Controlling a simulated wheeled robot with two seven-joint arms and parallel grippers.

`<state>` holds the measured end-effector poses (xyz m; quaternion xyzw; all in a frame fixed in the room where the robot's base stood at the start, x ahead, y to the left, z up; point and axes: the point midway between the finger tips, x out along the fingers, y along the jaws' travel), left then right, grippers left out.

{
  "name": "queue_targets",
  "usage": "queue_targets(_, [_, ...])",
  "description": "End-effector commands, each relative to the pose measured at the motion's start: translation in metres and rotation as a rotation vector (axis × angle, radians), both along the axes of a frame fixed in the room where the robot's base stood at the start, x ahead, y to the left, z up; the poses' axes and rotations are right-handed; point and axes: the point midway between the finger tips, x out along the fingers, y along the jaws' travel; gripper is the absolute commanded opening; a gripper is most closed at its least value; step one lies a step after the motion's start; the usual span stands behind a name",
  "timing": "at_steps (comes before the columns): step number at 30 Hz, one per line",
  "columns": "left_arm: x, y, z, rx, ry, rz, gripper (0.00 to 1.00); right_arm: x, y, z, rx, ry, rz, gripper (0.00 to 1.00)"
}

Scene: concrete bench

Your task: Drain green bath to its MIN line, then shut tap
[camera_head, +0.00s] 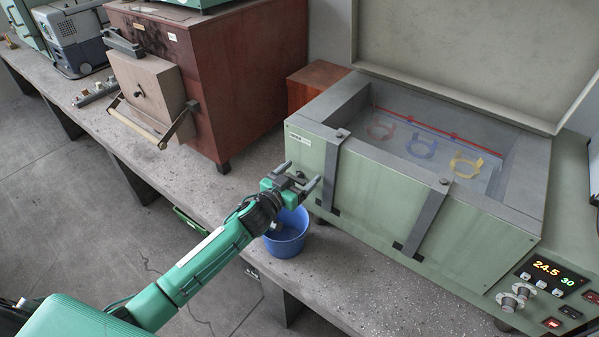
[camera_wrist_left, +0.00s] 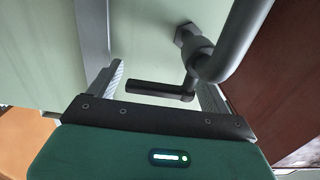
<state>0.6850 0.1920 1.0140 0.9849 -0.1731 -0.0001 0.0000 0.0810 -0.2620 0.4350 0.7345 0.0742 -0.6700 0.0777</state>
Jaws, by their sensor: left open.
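The green bath (camera_head: 400,195) stands on the bench with its lid raised. Liquid inside covers red, blue and yellow ring-shaped pieces. A red line (camera_head: 440,128) and a blue line run along its inner back wall; their lettering is too small to read. My left gripper (camera_head: 298,176) is open at the bath's left end, above a blue bucket (camera_head: 288,238). In the left wrist view, the dark tap (camera_wrist_left: 203,62) sticks out from the green wall. Its lever (camera_wrist_left: 155,90) lies between my open fingers (camera_wrist_left: 160,80), with no clear grip on it. Any stream from the spout is hidden. My right gripper is out of view.
A red-brown oven-like box (camera_head: 235,75) with a handled door stands left of the bath. A small brown block (camera_head: 315,82) sits behind the gap between them. The bench's front edge lies beneath my arm.

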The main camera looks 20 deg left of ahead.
Motion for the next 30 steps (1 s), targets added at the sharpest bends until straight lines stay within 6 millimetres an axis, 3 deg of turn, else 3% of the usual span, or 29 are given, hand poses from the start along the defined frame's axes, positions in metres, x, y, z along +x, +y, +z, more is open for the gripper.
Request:
queue_targets(10, [0.002, -0.001, 0.000, 0.000, 0.000, -0.001, 0.80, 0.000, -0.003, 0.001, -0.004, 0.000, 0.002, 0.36])
queue_targets(15, [0.002, -0.001, 0.000, 0.000, 0.000, -0.001, 0.46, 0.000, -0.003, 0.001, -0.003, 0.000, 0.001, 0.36])
queue_targets(17, [0.002, -0.001, 0.000, 0.000, 0.000, -0.001, 0.38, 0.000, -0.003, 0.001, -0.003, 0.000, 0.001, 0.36])
queue_targets(30, [0.000, 0.000, 0.002, 0.006, 0.001, -0.105, 0.38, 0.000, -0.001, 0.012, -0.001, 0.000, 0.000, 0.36])
